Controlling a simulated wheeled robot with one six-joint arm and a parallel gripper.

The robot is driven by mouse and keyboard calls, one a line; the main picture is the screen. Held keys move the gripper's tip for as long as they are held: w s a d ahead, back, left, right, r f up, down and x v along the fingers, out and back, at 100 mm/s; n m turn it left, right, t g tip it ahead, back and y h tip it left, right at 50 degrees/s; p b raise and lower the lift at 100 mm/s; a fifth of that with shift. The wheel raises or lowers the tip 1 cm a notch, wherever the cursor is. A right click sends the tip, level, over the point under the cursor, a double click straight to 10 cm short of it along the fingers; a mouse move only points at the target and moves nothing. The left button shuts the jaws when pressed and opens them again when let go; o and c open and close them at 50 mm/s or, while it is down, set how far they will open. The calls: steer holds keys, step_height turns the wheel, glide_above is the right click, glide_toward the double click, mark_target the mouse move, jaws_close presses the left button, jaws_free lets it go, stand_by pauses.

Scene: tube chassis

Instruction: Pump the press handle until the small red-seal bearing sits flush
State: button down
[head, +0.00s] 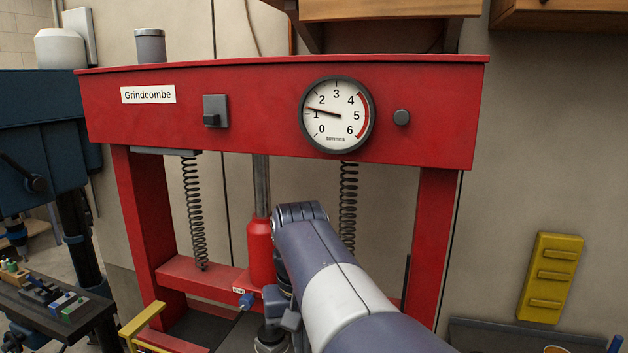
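The red press (250,110) stands ahead with a "Grindcombe" label, two springs and a red ram cylinder (260,252) on a steel rod. Its round gauge (337,115) has the needle a little past 1. A thin dark rod with a blue end (247,300) shows low, left of my wrist; it may be the press handle, but I cannot tell. My arm reaches in from the lower right and bends down in front of the cylinder. My gripper (272,340) is only partly seen at the bottom edge; its fingers are not clear. The small red-seal bearing is not visible.
A yellow frame (145,326) stands at the lower left, near a dark bench (60,312) with small parts. A blue machine (45,150) is at the far left. A yellow rack (551,277) hangs on the right wall. The right leg (433,240) is close to my arm.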

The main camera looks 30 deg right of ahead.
steer(key=shift+f+b, duration=2.05)
steer(key=shift+f, duration=1.35)
step_height(320, 180, up, 15)
steer(key=p, duration=1)
steer(key=shift+f+b, duration=5.15)
steer(key=shift+f, duration=2.65)
step_height(320, 180, up, 16)
steer(key=p, duration=1)
steer(key=shift+f+p, duration=0.2)
steer(key=shift+p, duration=0.1)
